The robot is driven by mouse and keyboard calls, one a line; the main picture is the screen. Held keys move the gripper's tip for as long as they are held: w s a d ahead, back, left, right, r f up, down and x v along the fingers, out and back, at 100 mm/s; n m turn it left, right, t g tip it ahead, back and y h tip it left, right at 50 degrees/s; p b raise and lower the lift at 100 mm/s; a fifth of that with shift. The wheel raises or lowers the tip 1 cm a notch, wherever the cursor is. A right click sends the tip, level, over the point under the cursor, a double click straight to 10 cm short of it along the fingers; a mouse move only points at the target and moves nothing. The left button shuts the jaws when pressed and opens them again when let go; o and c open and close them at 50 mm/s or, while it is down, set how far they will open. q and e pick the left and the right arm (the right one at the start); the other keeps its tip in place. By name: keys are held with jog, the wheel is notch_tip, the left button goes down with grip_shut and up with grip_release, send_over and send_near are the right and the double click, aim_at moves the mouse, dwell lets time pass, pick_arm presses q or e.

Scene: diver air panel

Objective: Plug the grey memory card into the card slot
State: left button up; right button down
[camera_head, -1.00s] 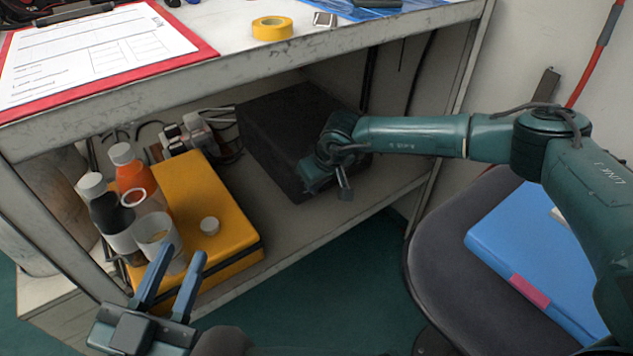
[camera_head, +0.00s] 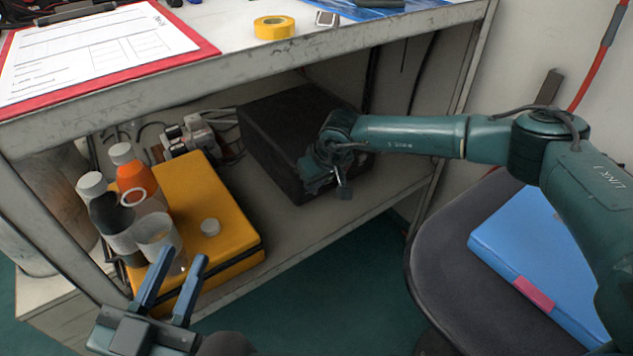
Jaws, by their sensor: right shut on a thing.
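My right gripper (camera_head: 342,187) is in front of the black box (camera_head: 290,125) on the lower shelf, at the box's right front. It is shut on a small dark grey piece, which looks like the grey memory card (camera_head: 344,194); the piece is tiny and partly hidden by the fingers. I cannot make out the card slot; the wrist covers part of the box front. My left gripper (camera_head: 182,258) is open and empty, in front of the yellow case (camera_head: 240,235) at the lower left.
The bench top above carries a red clipboard (camera_head: 205,48) and yellow tape (camera_head: 274,28). A chair (camera_head: 440,240) with a blue folder (camera_head: 515,245) stands at right.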

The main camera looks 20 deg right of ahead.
pick_arm(q)
jog(key=shift+f, duration=0.5)
pick_arm(e)
jog(key=shift+w+a, duration=0.15)
jog(key=shift+w, duration=0.05)
jog(key=c, duration=1.5)
grip_release()
pick_arm(q)
jog(key=shift+r, duration=0.1)
